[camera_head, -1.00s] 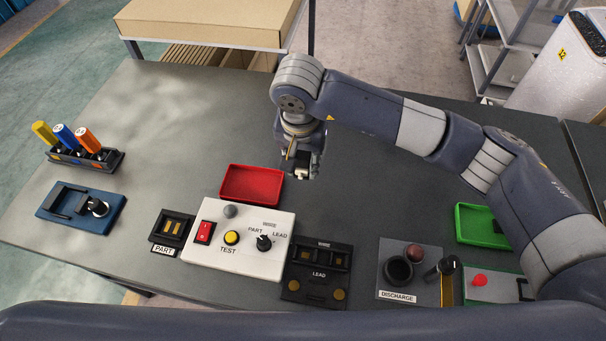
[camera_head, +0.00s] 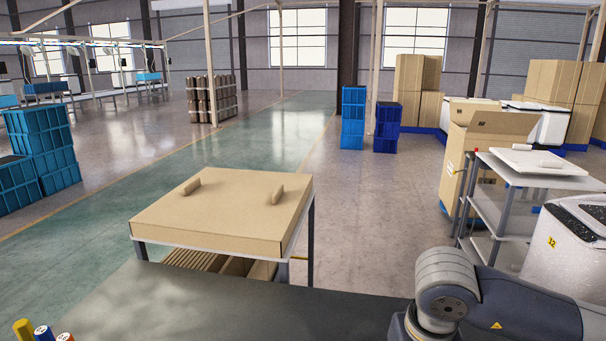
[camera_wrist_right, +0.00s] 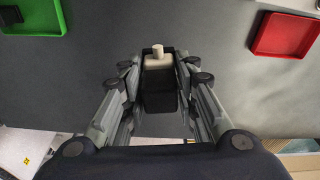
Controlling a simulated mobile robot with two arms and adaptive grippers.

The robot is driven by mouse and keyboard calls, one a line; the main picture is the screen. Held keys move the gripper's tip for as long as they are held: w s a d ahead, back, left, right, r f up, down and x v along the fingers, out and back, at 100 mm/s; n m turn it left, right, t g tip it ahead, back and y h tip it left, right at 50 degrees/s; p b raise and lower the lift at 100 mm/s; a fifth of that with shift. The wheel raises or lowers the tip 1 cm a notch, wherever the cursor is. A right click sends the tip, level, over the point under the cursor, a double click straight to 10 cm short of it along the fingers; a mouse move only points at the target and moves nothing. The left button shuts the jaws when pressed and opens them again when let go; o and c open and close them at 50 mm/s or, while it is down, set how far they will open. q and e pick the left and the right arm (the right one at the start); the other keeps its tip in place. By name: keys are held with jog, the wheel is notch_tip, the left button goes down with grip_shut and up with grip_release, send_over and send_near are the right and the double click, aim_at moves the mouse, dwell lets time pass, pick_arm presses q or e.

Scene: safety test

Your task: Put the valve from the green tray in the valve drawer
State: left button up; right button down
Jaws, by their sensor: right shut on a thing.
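In the right wrist view my right gripper (camera_wrist_right: 158,85) is shut on a dark block with a cream knob (camera_wrist_right: 158,62) on its end. I cannot tell whether this block is the valve. The green tray (camera_wrist_right: 42,28) is at the upper left of that view, apart from the gripper, with a dark thing (camera_wrist_right: 10,15) partly in sight at its edge. In the head view only my right arm shows at the lower right, and its fingers are out of the picture. No valve drawer can be made out. My left gripper is not in view.
A red tray (camera_wrist_right: 258,48) lies at the upper right of the wrist view, with bare grey tabletop between the trays. In the head view a cardboard box (camera_head: 225,215) stands on a rack beyond the table (camera_head: 230,305). A shelf cart (camera_head: 520,180) and white bin (camera_head: 570,245) are at right.

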jog(key=shift+s+d+r, duration=0.3)
jog(key=shift+s+d, duration=0.2)
jog(key=shift+d, duration=0.15)
jog(key=shift+s+d+r, duration=0.3)
jog(key=shift+s+d, duration=0.2)
jog(key=shift+d, duration=0.15)
dwell(0.5)
